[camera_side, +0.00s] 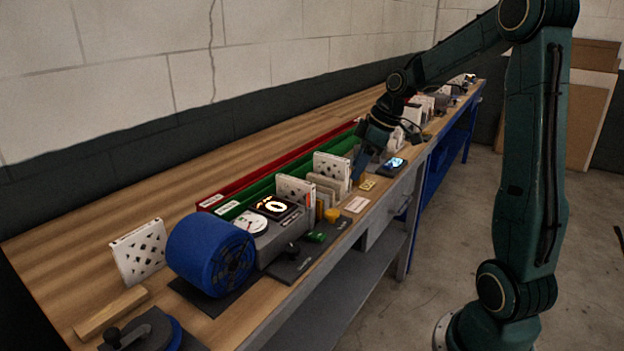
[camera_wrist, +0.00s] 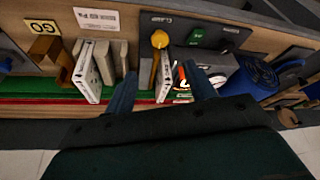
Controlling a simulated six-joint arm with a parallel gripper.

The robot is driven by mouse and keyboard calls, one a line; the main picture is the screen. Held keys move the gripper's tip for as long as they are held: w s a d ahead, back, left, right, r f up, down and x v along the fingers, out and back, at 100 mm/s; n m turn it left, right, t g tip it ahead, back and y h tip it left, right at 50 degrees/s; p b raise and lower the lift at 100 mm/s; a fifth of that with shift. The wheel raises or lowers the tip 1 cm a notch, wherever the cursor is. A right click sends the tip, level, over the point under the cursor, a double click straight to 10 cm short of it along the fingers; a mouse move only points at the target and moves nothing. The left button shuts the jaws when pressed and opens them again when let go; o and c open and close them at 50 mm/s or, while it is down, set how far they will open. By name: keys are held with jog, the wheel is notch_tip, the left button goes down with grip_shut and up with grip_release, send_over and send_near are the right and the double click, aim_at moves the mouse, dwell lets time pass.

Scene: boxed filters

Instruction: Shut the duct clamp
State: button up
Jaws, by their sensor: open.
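A dark plate (camera_wrist: 205,22) on the bench's front edge has lettering that seems to read "CLAMP"; it also shows in the side view (camera_side: 283,268). I cannot tell the clamp's state. A yellow knob (camera_side: 332,215) sits at the plate's far end. My gripper (camera_side: 360,165) is open and empty, above the bench beyond the plate. Its fingers (camera_wrist: 163,90) spread in the wrist view.
A blue drum (camera_side: 212,255) stands left of the plate, near a gauge (camera_side: 252,222) and a lit display (camera_side: 274,207). White filters (camera_side: 331,168) stand upright close to my gripper. Red (camera_side: 260,172) and green (camera_side: 275,182) trays run behind. A crank disc (camera_side: 150,333) is nearest the camera.

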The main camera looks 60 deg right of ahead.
aim_at(333, 212)
jog(key=shift+f, duration=0.1)
jog(key=x, duration=1.3)
jog(key=shift+w+f, duration=0.1)
jog(key=shift+f, duration=0.15)
jog(key=c, duration=1)
